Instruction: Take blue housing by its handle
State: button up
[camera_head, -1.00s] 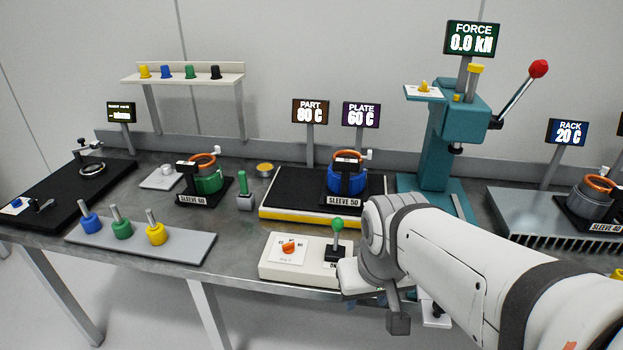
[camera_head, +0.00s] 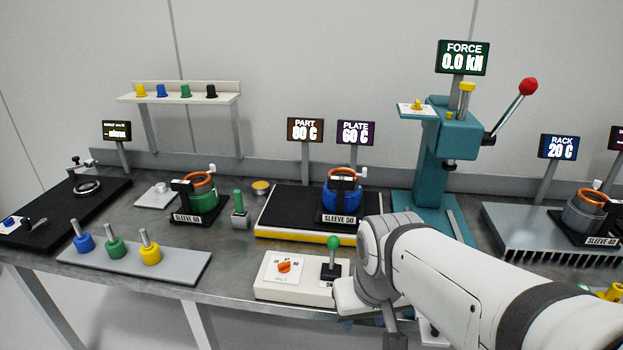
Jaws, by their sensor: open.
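The blue housing (camera_head: 329,200) stands upright on a black base labelled SLEEVE 50, on the heating plate (camera_head: 282,210). An orange ring shows at its top. A black handle (camera_head: 345,184) stands at its front, facing me, and hides part of the blue body. My gripper (camera_head: 395,339) shows only as a dark grey part at the bottom edge, below my wrist. Most of it is hidden or cut off. It is open and well apart from the blue housing, nearer to me and lower right of it in the picture.
A control box (camera_head: 290,277) with an orange knob and green-topped lever (camera_head: 333,255) stands between my wrist and the plate. The teal press (camera_head: 433,165) stands right of the plate. A green housing (camera_head: 208,207) is at left, a grey one (camera_head: 583,216) on the right rack.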

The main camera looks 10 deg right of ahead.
aim_at(340, 209)
jog(key=z, duration=2.4)
jog(key=k, duration=1.25)
jog(key=u, duration=1.2)
jog(key=i, duration=1.5)
jog(key=u, duration=0.05)
